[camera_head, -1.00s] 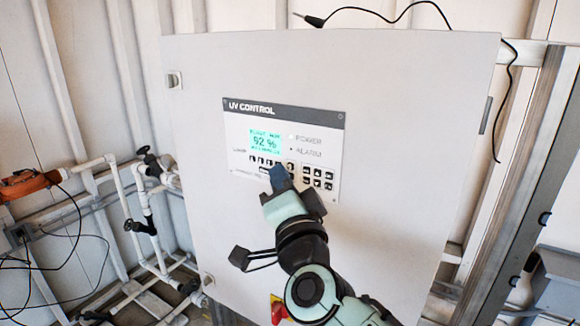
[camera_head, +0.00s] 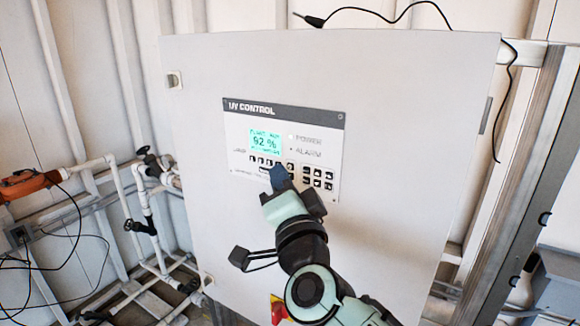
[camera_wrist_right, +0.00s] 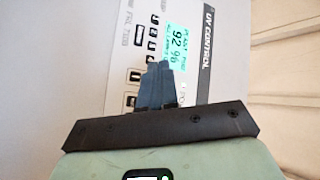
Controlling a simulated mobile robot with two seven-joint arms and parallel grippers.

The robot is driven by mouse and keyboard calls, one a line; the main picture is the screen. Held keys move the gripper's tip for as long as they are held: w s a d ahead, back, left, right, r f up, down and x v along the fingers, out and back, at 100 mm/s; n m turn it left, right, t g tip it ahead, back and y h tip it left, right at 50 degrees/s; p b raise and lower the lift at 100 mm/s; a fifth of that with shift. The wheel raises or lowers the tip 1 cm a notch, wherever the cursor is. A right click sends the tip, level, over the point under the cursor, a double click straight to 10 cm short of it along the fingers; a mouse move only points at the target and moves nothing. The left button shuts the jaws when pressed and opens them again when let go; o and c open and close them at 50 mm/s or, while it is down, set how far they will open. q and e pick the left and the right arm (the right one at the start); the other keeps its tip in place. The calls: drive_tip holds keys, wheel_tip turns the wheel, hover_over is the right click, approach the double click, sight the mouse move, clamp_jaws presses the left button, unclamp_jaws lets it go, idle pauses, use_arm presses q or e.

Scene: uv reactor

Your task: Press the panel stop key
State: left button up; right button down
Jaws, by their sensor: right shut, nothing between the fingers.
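The UV CONTROL panel (camera_head: 315,140) is on the front of a large white cabinet. Its lit green display (camera_head: 265,142) reads 92 %, and rows of small black keys (camera_head: 318,177) lie below. My right gripper (camera_head: 278,172) is shut and empty, its dark blue fingertips in front of the lower key row. In the right wrist view the shut fingers (camera_wrist_right: 160,84) point at the panel (camera_wrist_right: 195,52) and cover some keys beside the display (camera_wrist_right: 177,45). I cannot tell whether the tips touch a key, nor which key is the stop key. My left gripper is not in view.
The white cabinet (camera_head: 400,130) fills the middle. White pipes with black valves (camera_head: 145,200) stand at its left, with an orange tool (camera_head: 30,183) at the far left. A red and yellow switch (camera_head: 279,308) is low on the cabinet, partly behind my arm.

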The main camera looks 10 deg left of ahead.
drive_tip(key=shift+w+d, duration=0.1)
drive_tip(key=shift+w, duration=0.05)
idle(0.5)
drive_tip(key=shift+w, duration=0.25)
drive_tip(key=shift+w+d, duration=0.15)
drive_tip(key=shift+w, duration=0.1)
idle(0.5)
drive_tip(key=shift+s, duration=0.15)
drive_tip(key=shift+s+a, duration=0.2)
drive_tip(key=shift+s, duration=0.3)
drive_tip(key=s, duration=0.1)
drive_tip(key=s+a, duration=0.1)
drive_tip(key=s, duration=0.2)
drive_tip(key=shift+s+a, duration=0.35)
idle(0.7)
